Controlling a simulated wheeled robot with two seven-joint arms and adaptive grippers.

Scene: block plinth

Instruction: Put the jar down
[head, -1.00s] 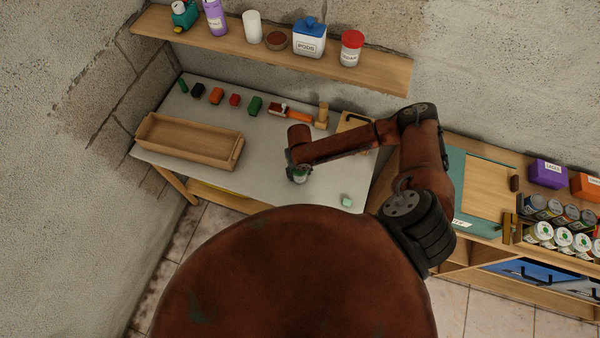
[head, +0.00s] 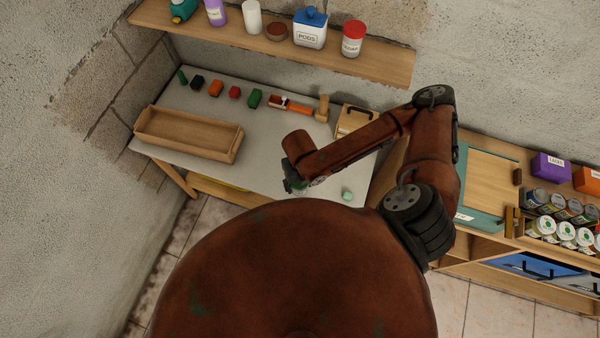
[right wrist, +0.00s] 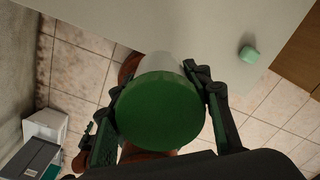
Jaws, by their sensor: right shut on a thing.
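The jar (right wrist: 160,112) has a round green lid and a pale body, seen from above in the right wrist view. My right gripper (right wrist: 158,82) is shut on it, with one finger on each side. In the head view my right gripper (head: 294,184) is by the front edge of the grey table (head: 270,150), and my own body hides most of the jar. The jar's base is hidden, so I cannot tell whether it touches anything.
A small mint-green block (head: 347,194) lies near the table's front edge, right of the gripper. A wooden tray (head: 188,150) is at the left. Several coloured blocks, an orange-handled brush (head: 290,105) and a wooden box (head: 352,120) line the back. The table's middle is clear.

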